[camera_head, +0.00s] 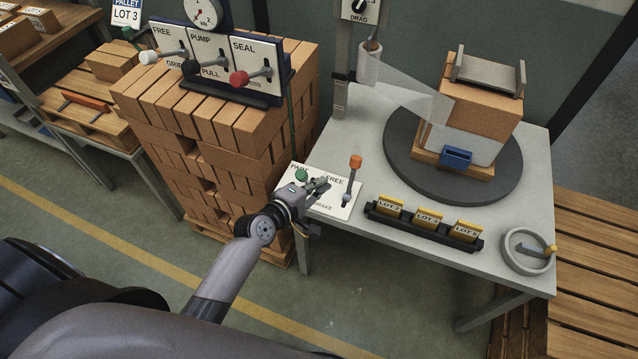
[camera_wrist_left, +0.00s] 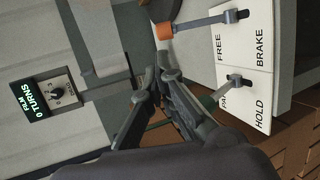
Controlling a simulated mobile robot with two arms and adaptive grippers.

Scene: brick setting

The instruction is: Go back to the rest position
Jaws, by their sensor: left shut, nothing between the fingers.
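My left gripper (camera_head: 322,185) is shut and empty. It is over the left edge of the grey table, above the white FREE/BRAKE/HOLD panel (camera_head: 338,205). In the wrist view my left gripper (camera_wrist_left: 158,78) shows its fingers close together, with nothing between them. The green-knobbed lever (camera_head: 301,175) is just beside the fingers in the head view; I cannot tell whether they touch. The orange-knobbed lever (camera_head: 355,163) stands upright to the right, apart from the gripper. My right gripper is not in view.
A turntable (camera_head: 398,165) carries a wrapped brick stack (camera_head: 478,110). A black rack with yellow lot tags (camera_head: 428,217) and a grey ring (camera_head: 512,262) are on the table. A tall brick stack (camera_head: 215,150) with a lever panel (camera_head: 213,55) stands left. Floor in front is clear.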

